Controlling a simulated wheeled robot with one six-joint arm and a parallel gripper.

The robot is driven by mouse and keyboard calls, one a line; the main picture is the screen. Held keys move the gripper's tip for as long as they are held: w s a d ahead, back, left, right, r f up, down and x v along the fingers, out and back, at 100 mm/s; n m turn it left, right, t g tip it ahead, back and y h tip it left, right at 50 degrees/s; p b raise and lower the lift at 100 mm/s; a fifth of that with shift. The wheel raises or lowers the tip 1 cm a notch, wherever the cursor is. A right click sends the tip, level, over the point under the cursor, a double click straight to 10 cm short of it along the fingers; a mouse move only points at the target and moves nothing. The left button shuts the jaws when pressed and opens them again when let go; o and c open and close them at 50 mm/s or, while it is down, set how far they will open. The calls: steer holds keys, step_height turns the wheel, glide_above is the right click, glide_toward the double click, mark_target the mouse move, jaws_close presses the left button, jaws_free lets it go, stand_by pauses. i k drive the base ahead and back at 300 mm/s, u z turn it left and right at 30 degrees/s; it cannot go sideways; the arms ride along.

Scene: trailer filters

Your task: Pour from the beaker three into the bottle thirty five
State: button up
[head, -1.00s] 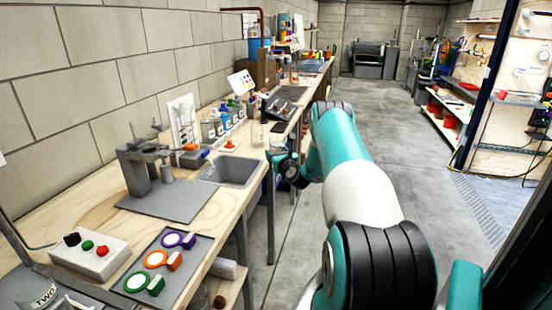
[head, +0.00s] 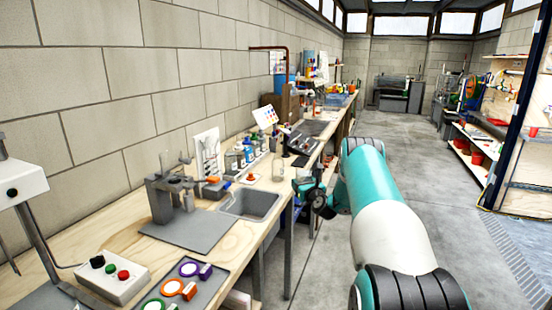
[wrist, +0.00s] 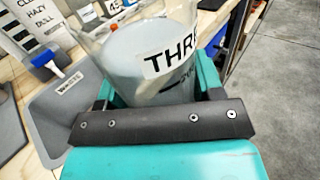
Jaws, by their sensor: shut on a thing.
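The beaker three (wrist: 150,60) is clear, with a label reading "THR" in the wrist view and greyish contents inside. My gripper (wrist: 155,88) is shut around it and holds it roughly upright. In the head view my gripper (head: 312,193) is beside the front edge of the bench, right of the sink; the held beaker is hard to make out there. Several small labelled bottles (head: 240,156) stand in a row by the wall. One bottle label reads 45 (wrist: 115,6) in the wrist view. I cannot tell which bottle is thirty five.
The grey sink (head: 250,204) has a waste label (wrist: 68,88). A clear vessel (head: 278,168) shows beyond it. A grey stand (head: 172,195), a button box (head: 112,279) and a tray of coloured rings (head: 212,290) occupy the near bench. The floor (head: 410,170) on the right is open.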

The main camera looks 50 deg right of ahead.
mark_target(278, 162)
steer(key=k, duration=0.45)
steer(key=z, duration=2.55)
steer(key=i, duration=2.5)
steer(key=u, duration=0.6)
